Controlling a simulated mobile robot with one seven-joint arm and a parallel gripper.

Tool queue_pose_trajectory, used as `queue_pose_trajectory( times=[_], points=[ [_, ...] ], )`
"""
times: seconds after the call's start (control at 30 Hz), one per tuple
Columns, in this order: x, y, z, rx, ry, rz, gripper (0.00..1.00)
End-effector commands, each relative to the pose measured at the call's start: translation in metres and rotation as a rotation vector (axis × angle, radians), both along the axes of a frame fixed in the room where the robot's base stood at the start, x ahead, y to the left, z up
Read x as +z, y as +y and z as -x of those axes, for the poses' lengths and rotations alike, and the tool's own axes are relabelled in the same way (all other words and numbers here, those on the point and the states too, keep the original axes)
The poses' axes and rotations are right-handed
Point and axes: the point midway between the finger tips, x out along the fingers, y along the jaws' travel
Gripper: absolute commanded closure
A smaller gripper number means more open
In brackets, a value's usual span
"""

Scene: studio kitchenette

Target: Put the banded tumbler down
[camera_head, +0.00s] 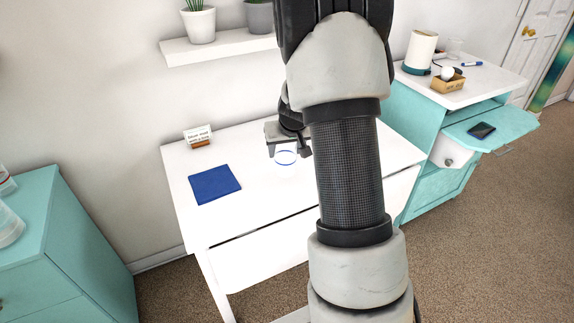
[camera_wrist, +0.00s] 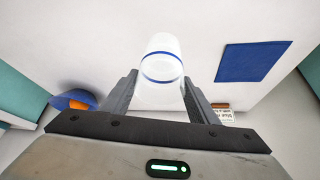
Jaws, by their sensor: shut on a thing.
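The banded tumbler (camera_head: 286,157) is whitish and clear with a blue ring. It is over the white table (camera_head: 250,220), right of a blue square mat (camera_head: 214,184). My gripper (camera_head: 288,148) is shut on it. In the wrist view the tumbler (camera_wrist: 162,62) is between the two fingers of my gripper (camera_wrist: 160,88), and the blue mat (camera_wrist: 252,61) lies to the right. I cannot tell whether the tumbler's base touches the table. My arm hides part of the table's right side.
A small sign (camera_head: 198,136) stands at the table's back left. A shelf (camera_head: 222,47) with potted plants hangs above. A teal cabinet (camera_head: 410,105) with an open drawer (camera_head: 470,138) stands at right, another (camera_head: 60,240) at left. The table front near the mat is bare.

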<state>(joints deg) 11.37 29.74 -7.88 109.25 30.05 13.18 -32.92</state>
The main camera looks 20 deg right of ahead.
Motion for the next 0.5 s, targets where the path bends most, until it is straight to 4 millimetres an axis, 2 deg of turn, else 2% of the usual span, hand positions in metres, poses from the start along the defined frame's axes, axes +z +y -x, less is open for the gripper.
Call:
queue_pose_trajectory(
  times=[0.03,0.23,0.4,0.5],
  points=[
    [-0.009,0.0,0.0,-0.001,0.0,0.0,0.73],
    [-0.024,0.0,0.0,0.0,-0.002,0.0,0.73],
    [-0.049,-0.001,0.0,-0.002,-0.001,0.0,0.73],
    [-0.056,0.0,0.0,0.001,-0.002,0.001,0.73]
  ],
)
